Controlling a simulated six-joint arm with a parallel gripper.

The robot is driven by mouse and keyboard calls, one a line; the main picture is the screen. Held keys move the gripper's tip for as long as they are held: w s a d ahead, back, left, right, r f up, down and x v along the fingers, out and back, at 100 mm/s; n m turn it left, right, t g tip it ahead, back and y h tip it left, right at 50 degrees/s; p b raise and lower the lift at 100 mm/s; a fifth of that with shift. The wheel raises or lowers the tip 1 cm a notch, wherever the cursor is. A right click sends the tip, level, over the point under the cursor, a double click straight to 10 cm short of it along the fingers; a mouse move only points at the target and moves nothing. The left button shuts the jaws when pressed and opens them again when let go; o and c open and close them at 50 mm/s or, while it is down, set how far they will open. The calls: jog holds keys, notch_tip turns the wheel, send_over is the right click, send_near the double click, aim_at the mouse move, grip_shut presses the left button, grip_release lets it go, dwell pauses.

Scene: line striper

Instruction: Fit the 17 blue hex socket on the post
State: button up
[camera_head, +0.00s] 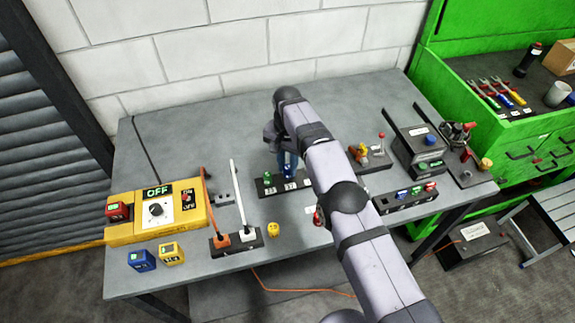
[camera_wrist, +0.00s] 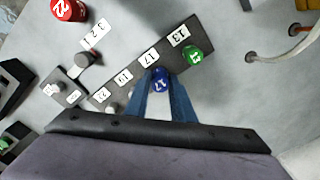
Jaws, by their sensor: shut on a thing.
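The blue socket (camera_wrist: 161,79), with 17 on its top, is between the two blue fingers of my gripper (camera_wrist: 160,88), which is shut on it. It lines up with the 17 label on the dark post rack (camera_wrist: 119,72). I cannot tell whether it is seated on the post there or held just above it. A green socket (camera_wrist: 194,57) stands by the 13 label. Pale bare posts (camera_wrist: 121,101) show by the 19 and 22 labels. In the head view, my gripper (camera_head: 287,168) is at the rack (camera_head: 270,191), and my arm hides its right end.
A red 22 socket (camera_wrist: 68,9) is at the wrist view's top left.

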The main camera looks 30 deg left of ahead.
jog(key=shift+f+b, duration=0.45)
jog(key=shift+f, duration=0.15)
jog(key=o, duration=1.1)
jog(key=shift+c, duration=0.2)
jog(key=shift+o, duration=0.7)
jog(key=shift+o, duration=0.9)
jog(key=shift+r, duration=0.15)
jog(key=shift+r+p, duration=3)
jog(key=shift+r, duration=0.45)
